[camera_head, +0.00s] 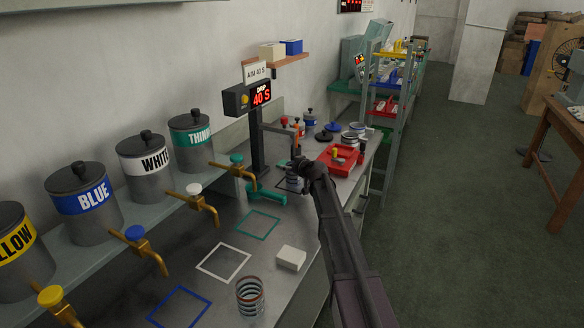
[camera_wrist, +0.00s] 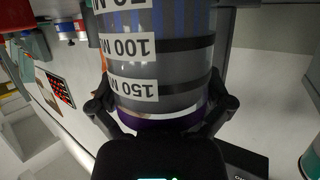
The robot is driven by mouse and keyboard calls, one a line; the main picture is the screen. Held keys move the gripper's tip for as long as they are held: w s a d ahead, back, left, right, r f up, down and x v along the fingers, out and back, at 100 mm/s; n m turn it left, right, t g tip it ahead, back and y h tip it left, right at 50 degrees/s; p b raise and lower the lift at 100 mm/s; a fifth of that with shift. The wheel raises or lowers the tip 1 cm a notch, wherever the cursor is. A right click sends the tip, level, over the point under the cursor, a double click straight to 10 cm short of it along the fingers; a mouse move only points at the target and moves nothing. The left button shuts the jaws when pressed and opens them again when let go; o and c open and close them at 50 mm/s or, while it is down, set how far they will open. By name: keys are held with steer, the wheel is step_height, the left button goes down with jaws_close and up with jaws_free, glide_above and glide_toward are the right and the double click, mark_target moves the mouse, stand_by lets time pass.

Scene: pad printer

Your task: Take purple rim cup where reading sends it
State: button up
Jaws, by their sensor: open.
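The purple rim cup (camera_wrist: 165,122) is a clear, grey-looking cup with white volume labels and dark bands. It fills the middle of the wrist view, its purple rim closest to my palm. My gripper (camera_wrist: 162,100) is open, with one finger on each side of the cup; I cannot tell whether they touch it. In the head view, the cup (camera_head: 291,182) stands on the bench by a black post, partly behind my gripper (camera_head: 298,170). The display (camera_head: 260,96) on the post reads "DROP 40 S". The sign (camera_head: 257,72) above it reads "AIM 40 S".
Taps under the yellow, blue (camera_head: 80,204), white (camera_head: 153,168) and thinner (camera_head: 191,136) tanks overhang the bench. Blue, white (camera_head: 223,280) and teal (camera_head: 258,212) squares mark it. A striped cup (camera_head: 250,296), white block (camera_head: 291,258) and red tray (camera_head: 325,166) stand nearby.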

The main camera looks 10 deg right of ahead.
steer(key=c, duration=1)
steer(key=shift+r+p, duration=0.85)
steer(key=shift+c, duration=0.2)
steer(key=shift+s, duration=0.15)
steer(key=shift+s, duration=5.4)
steer(key=shift+r, duration=0.1)
steer(key=shift+r+p, duration=2.4)
steer(key=shift+p, duration=0.1)
